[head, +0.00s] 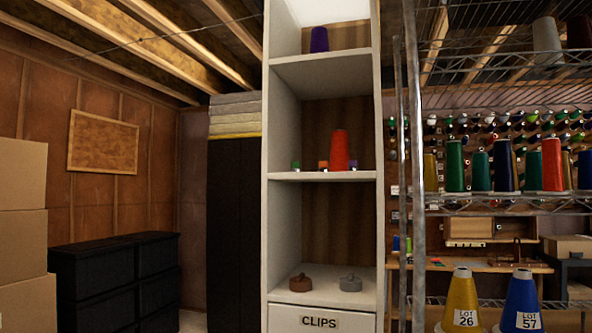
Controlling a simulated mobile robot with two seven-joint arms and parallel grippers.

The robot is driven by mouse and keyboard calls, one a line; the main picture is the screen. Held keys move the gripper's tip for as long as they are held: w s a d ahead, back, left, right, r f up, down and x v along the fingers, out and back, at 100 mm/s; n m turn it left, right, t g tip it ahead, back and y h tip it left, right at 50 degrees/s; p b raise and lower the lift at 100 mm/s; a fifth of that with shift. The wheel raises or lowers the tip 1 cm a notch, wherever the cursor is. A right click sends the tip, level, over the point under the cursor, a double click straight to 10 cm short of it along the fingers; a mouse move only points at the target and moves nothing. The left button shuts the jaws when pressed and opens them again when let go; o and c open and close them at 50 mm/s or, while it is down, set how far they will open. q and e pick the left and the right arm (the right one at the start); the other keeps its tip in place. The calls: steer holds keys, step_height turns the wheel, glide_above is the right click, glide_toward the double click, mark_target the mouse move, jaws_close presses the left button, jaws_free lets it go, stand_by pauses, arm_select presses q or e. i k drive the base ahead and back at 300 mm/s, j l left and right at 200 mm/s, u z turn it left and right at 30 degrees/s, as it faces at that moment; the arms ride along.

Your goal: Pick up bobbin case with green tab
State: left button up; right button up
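A small item with a green top (296,165) stands on the middle shelf of the tall white shelf unit (279,180), at the left end. It may be the bobbin case with the green tab, but it is too small to be sure. A similar small item with an orange top (323,165) stands to its right, left of a red thread cone (339,150). Another with a purple top (353,164) stands right of the cone. Neither of my grippers is in view.
Brown (300,282) and grey (351,283) round lidded items sit on the lower shelf above a drawer labelled CLIPS (318,321). A wire rack (500,206) with several thread cones stands right. Cardboard boxes (22,235) and black drawers (110,270) stand left.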

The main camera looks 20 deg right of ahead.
mark_target(295, 165)
steer(key=i+j+u, duration=0.1)
steer(key=u, duration=0.25)
steer(key=i+u, duration=0.35)
steer(key=i+j+u, duration=0.1)
steer(key=u, duration=0.25)
steer(key=i+z, duration=0.1)
steer(key=i, duration=0.3)
steer(key=i+j+z, duration=0.1)
steer(key=i, duration=0.3)
steer(key=i+j+z, duration=0.1)
steer(key=i, duration=0.3)
steer(key=j, duration=0.1)
